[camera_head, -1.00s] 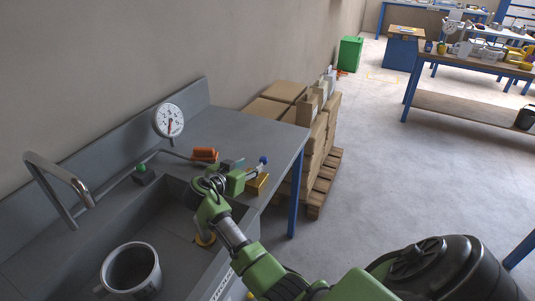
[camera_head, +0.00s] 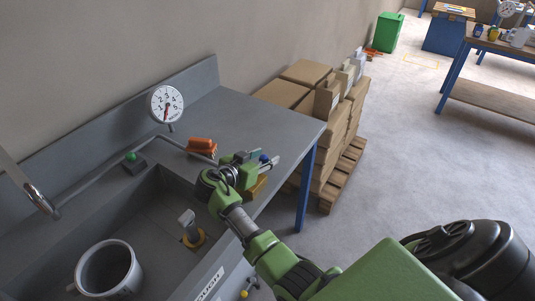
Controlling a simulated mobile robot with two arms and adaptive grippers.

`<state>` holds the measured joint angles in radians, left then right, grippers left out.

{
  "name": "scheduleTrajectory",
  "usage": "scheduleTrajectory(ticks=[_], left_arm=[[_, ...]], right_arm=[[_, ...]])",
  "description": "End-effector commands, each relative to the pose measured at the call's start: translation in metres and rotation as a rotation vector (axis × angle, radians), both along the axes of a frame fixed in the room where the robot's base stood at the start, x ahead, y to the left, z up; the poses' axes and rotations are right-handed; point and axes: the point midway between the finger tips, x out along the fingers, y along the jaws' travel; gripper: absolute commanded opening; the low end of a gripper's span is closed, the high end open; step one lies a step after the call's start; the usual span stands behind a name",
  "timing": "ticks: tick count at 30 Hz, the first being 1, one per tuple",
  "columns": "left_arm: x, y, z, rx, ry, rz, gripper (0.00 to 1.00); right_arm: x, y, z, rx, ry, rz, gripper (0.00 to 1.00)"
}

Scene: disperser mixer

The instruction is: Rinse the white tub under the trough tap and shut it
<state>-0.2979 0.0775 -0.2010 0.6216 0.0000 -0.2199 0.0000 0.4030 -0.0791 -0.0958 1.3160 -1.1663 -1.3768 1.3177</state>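The white tub (camera_head: 134,273), a pale mug-like vessel with a side handle, stands upright in the grey trough (camera_head: 150,215) at lower left. Its inside looks dark, and I cannot tell what it holds. The metal tap spout (camera_head: 38,196) arches in at the left edge, to the left of the tub; no water shows. A green knob (camera_head: 131,157) sits on a dark block on the ledge behind the trough. My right gripper (camera_head: 268,163) is over the bench at a brass block with a blue-tipped part, which it partly hides. Its finger gap is unclear. My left gripper is out of view.
A dial gauge (camera_head: 167,103) stands at the bench back, with an orange item (camera_head: 201,146) below it. Stacked cartons (camera_head: 340,105) on a pallet flank the bench. Open floor lies right.

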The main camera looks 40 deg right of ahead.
Motion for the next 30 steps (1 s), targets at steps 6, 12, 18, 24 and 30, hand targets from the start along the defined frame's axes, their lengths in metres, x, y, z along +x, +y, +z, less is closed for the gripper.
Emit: scheduleTrajectory(ticks=[6,12,18,24,30], left_arm=[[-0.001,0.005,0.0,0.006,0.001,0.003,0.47],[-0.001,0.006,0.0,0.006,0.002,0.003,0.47],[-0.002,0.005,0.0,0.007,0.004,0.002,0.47],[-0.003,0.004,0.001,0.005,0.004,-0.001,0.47],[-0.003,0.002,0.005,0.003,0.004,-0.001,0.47]], right_arm=[[0.0,0.0,0.0,0.0,0.0,0.0,0.36],[0.0,0.0,0.0,0.0,0.0,0.0,0.0],[0.0,0.0,0.0,0.0,0.001,0.008,0.0],[0.004,0.001,0.0,-0.001,0.0,0.066,0.0],[0.013,0.006,0.001,-0.002,-0.002,0.2,0.0]])
